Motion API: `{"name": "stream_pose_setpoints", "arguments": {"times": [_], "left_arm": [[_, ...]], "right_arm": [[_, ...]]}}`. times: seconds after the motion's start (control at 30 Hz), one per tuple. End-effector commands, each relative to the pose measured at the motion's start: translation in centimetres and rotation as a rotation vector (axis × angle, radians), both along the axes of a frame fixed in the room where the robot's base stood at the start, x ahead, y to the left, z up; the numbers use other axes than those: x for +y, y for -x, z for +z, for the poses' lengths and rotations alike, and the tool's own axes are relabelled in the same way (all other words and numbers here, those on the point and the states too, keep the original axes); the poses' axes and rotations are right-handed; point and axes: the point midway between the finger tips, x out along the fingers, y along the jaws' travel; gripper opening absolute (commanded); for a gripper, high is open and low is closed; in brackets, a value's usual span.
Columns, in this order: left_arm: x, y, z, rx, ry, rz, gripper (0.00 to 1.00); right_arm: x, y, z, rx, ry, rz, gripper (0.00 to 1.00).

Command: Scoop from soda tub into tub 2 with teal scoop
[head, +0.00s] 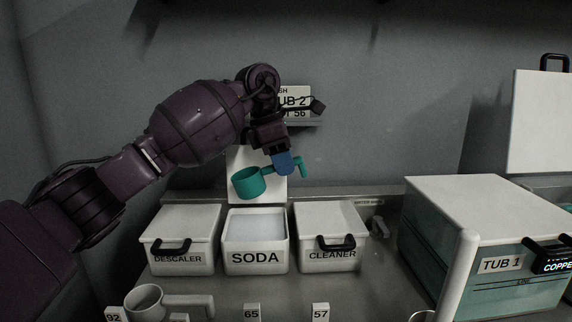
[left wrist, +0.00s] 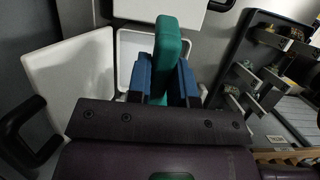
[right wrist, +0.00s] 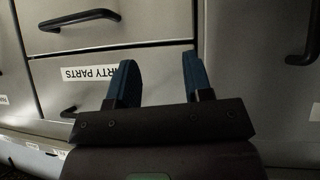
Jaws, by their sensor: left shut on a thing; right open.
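My left gripper (head: 284,163) is shut on the handle of the teal scoop (head: 249,183) and holds it in the air above the soda tub. The scoop's handle (left wrist: 167,50) also shows between the blue fingers in the left wrist view. The soda tub (head: 255,259) stands open on the counter with pale content inside. The inside of the scoop's cup cannot be made out. My right gripper (right wrist: 160,80) is open and empty in front of grey drawers.
The lidded descaler tub (head: 180,240) and cleaner tub (head: 330,240) flank the soda tub. A white scoop (head: 150,303) lies in front. Tub 1 (head: 490,245) stands at right. A drawer labelled "...RTY PARTS" (right wrist: 90,72) faces my right gripper.

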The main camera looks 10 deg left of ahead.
Motion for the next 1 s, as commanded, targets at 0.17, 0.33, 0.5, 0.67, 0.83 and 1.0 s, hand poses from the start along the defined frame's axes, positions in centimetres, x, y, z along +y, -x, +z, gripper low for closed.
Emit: {"name": "stream_pose_setpoints", "arguments": {"times": [0.17, 0.33, 0.5, 0.67, 0.83, 1.0], "left_arm": [[1.1, 0.1, -1.7, -0.015, 0.120, 0.004, 0.00], [2.0, 0.2, -2.6, -0.037, 0.239, 0.005, 0.00], [2.4, 0.4, -3.1, -0.056, 0.309, 0.002, 0.00], [2.4, 0.4, -4.0, -0.059, 0.308, 0.003, 0.00], [2.5, 0.4, -5.3, -0.058, 0.306, 0.002, 0.00], [2.5, 0.4, -6.7, -0.058, 0.306, 0.002, 0.00]], "right_arm": [[-0.1, 0.7, -1.4, 0.028, 0.001, -0.001, 0.46], [0.0, 1.1, -2.3, 0.045, 0.000, 0.000, 0.46], [0.1, 0.8, -2.3, 0.041, 0.000, 0.004, 0.46], [0.2, 0.3, -2.2, 0.032, -0.002, 0.006, 0.46], [0.1, 0.2, -2.3, 0.032, -0.001, 0.008, 0.46], [0.1, 0.4, -2.6, 0.038, 0.000, 0.007, 0.46]]}}
